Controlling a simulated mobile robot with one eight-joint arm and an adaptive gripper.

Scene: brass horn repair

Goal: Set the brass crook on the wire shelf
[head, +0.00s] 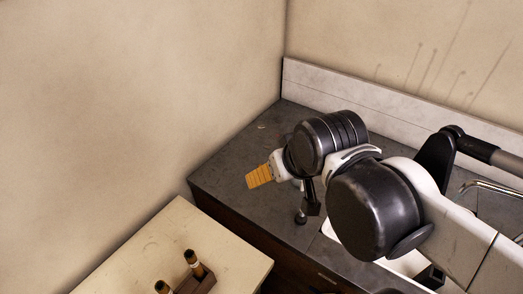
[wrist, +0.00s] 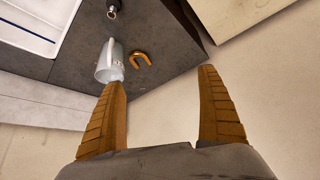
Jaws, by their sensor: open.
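The brass crook (wrist: 141,60), a small U-shaped tube, lies on the dark counter in the wrist view, beside a pale metal jug. I cannot make it out in the head view, where my arm covers part of the counter. My gripper (wrist: 161,77) is open, with its two ridged orange fingers apart and nothing between them. The crook appears beyond the fingertips, nearer the left finger, and apart from them. In the head view one orange finger of my gripper (head: 259,176) shows above the counter. No wire shelf is visible in either view.
The jug (wrist: 108,64) stands close to the crook. A white sink (wrist: 38,22) is set in the dark counter (head: 240,165). A pale table (head: 140,262) holds a wooden rack (head: 203,283) with dark bottles. Walls close off the counter's back and left.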

